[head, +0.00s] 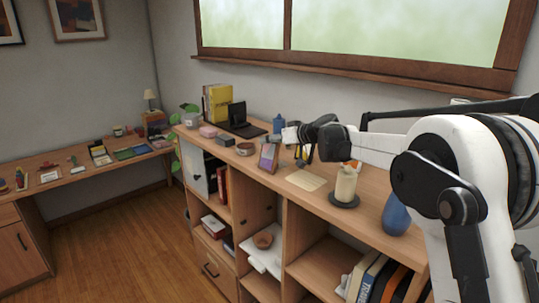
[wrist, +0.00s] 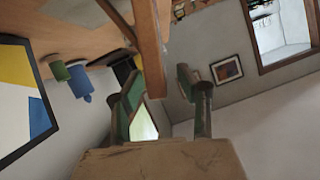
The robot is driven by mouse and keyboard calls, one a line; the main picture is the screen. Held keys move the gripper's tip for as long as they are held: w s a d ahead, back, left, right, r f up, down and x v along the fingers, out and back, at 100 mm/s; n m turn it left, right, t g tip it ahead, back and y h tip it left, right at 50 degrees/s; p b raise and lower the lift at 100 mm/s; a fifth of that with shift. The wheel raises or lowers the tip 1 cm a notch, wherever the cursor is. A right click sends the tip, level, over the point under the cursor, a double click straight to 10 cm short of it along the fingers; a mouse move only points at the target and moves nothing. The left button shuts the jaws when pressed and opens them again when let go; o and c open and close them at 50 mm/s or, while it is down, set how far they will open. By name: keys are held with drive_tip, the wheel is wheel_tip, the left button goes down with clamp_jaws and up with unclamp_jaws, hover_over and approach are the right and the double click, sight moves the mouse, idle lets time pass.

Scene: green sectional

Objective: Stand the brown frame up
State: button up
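The brown frame (head: 268,156), with a purplish picture, stands steeply on the cabinet top, near its front edge. It looks slightly tilted; I cannot tell what supports it. My gripper (head: 302,156) is just right of it, low over the cabinet top, with its fingers pointing down. In the wrist view my gripper (wrist: 166,92) has its two fingers apart. A brown bar (wrist: 150,45), probably the frame seen edge-on, shows beyond and between the fingers. Contact between frame and fingers cannot be made out.
A beige sheet (head: 305,180) lies right of the frame, before a candle on a dark dish (head: 344,200) and a blue vase (head: 396,214). A round brown bowl (head: 245,149), a black laptop (head: 238,118) and a blue bottle (head: 279,124) stand left and behind.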

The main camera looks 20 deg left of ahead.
drive_tip(key=shift+x, duration=1.55)
drive_tip(key=shift+r, duration=0.2)
clamp_jaws()
